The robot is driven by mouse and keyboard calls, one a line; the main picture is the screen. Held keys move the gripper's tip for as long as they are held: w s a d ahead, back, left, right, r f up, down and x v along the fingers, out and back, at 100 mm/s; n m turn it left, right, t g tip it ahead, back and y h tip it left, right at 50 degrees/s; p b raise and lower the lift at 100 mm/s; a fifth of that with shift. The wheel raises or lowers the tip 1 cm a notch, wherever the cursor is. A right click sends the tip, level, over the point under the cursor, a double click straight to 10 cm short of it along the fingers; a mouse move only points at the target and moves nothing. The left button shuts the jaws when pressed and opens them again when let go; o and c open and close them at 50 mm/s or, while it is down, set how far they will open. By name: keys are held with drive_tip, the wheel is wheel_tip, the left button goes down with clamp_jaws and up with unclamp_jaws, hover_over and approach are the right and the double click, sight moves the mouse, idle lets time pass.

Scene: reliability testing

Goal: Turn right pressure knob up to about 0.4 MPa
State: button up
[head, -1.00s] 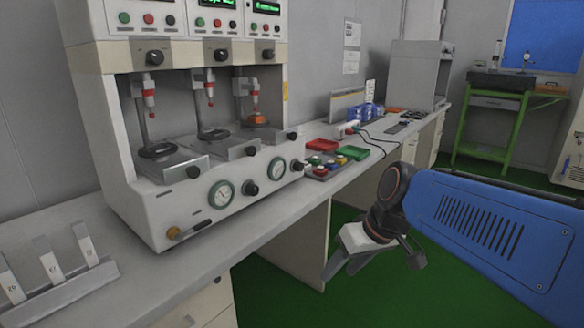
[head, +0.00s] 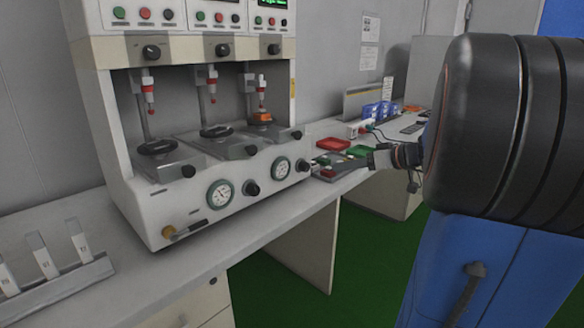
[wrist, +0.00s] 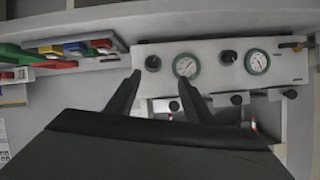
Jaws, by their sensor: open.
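The right pressure knob (head: 303,165) is a black round knob on the machine's white front panel, just right of the right gauge (head: 282,169). In the wrist view the panel appears upside down, with the right knob (wrist: 152,63) at its left end and the right gauge (wrist: 187,66) beside it. My gripper (wrist: 161,80) is open, its two dark fingers pointing toward the panel with the right knob between their directions. In the head view my gripper (head: 345,171) is right of the knob and apart from it. The gauge reading is too small to tell.
The left gauge (head: 220,194) and left knob (head: 251,188) sit further left on the panel. Red and green trays (head: 333,144) and small coloured parts lie on the bench right of the machine. A brass-coloured fitting (head: 169,232) sticks out at the panel's lower left.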

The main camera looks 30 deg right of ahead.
drive_tip(key=d, duration=0.2)
approach(307, 168)
drive_tip(key=x, duration=0.9)
idle(0.3)
drive_tip(key=c, duration=1)
